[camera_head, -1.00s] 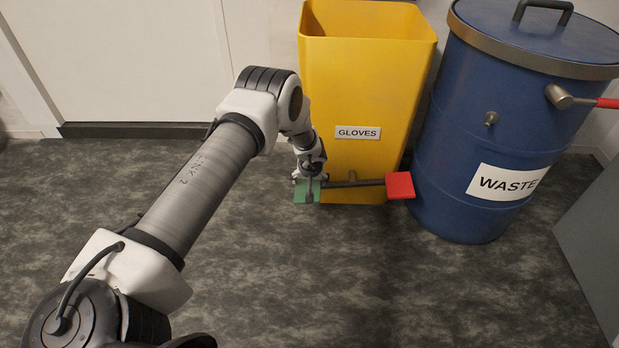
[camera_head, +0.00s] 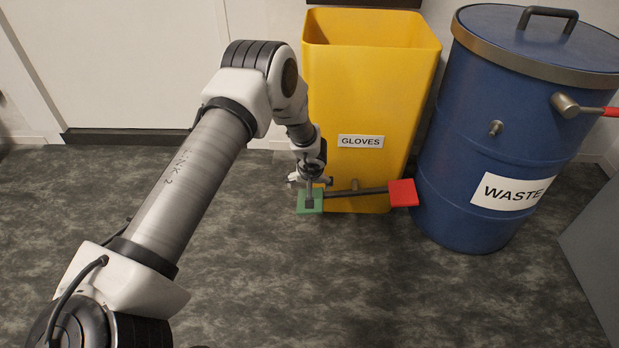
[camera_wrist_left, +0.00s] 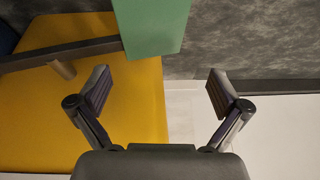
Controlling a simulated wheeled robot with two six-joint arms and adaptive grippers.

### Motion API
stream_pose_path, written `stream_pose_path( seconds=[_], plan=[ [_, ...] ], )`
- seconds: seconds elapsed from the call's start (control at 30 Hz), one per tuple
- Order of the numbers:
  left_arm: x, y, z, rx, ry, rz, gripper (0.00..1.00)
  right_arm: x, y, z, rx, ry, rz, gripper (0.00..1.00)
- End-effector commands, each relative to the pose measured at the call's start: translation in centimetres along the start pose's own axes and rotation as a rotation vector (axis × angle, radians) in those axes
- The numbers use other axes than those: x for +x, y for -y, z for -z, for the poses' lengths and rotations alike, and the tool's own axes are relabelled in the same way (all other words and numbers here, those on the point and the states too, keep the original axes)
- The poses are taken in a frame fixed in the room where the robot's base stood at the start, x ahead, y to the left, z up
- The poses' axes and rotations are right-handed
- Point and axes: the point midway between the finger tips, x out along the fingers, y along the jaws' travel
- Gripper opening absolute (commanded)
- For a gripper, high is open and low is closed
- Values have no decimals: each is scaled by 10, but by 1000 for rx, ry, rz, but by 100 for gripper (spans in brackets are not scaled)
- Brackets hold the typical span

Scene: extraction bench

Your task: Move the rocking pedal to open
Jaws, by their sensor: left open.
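The rocking pedal is a dark bar (camera_head: 360,191) low on the front of the yellow bin (camera_head: 365,85). A green plate (camera_head: 318,207) is on its left end and a red plate (camera_head: 403,192) on its right end. In the head view the green end looks slightly lower than the red one. My left gripper (camera_head: 310,188) is over the green plate; whether it touches cannot be told. In the left wrist view its open, empty fingers (camera_wrist_left: 157,88) are spread, and the green plate (camera_wrist_left: 152,25) shows beyond them, not between them. My right gripper is not in view.
The yellow bin carries a GLOVES label (camera_head: 360,141) and its top is open. A blue WASTE drum (camera_head: 480,130) with a red-ended lever (camera_head: 580,108) stands close at its right. A grey panel (camera_head: 600,240) is at the right edge. The floor in front is clear.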

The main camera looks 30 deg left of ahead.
Motion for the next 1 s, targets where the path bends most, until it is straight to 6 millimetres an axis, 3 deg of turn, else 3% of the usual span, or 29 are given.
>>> stream_pose_path(
  seconds=[0.1,0.3,0.87,0.93,1.0],
  plan=[
    [-31,0,2,-2,-4,-3,100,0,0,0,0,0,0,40],
    [-56,1,4,-4,-8,-3,100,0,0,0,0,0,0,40],
    [-59,2,2,-2,-2,0,100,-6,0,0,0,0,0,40],
    [-62,2,-8,19,23,16,100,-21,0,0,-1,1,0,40],
    [-61,6,-43,79,86,45,100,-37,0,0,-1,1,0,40]
  ],
)
